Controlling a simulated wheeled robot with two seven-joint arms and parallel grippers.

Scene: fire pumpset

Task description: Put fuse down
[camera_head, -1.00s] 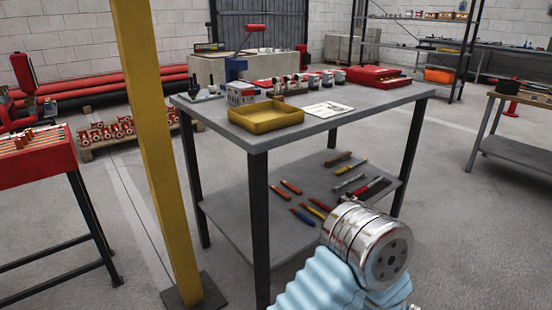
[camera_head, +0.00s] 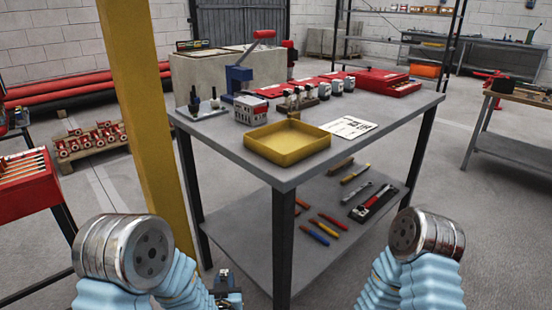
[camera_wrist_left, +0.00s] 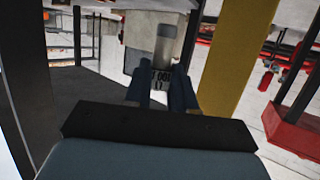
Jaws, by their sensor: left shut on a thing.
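My left gripper (camera_head: 228,284) is low in front of the workbench, below its top, partly hidden by my arm. In the head view the fuse is too small and covered to make out. My right arm shows at the lower right, but its gripper is out of view. A yellow tray (camera_head: 257,156) stands at the front of the grey workbench top (camera_head: 225,140) and looks empty.
Beside the tray are a grey box (camera_head: 257,110), a white sheet (camera_head: 349,127), small devices (camera_head: 305,96) and a red case (camera_head: 385,84). Tools (camera_head: 320,229) lie on the lower shelf. A yellow post (camera_head: 143,110) stands left of the bench, near a red cabinet (camera_head: 27,181).

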